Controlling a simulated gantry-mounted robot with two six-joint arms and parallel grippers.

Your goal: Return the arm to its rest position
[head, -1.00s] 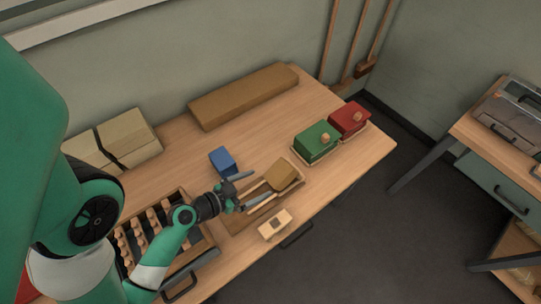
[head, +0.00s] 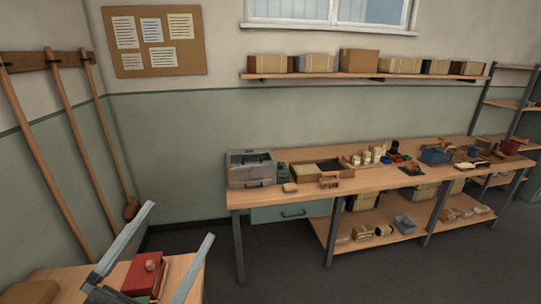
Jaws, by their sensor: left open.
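My left gripper (head: 181,221) shows at the lower left of the head view. Its two grey fingers are spread wide and nothing is between the fingertips. Behind and below the fingers, the red box (head: 140,276) with a small wooden knob stands on the near wooden table (head: 186,268). A sliver of green shows at the bottom edge beside it. The rest of my left arm is out of the picture, and my right gripper is not in view.
A long workbench (head: 290,198) with a grey case (head: 251,170), trays and small parts stands along the far wall. A shelf (head: 360,76) with boxes hangs above it. Long wooden handles (head: 92,120) lean at left. Dark floor lies between the tables.

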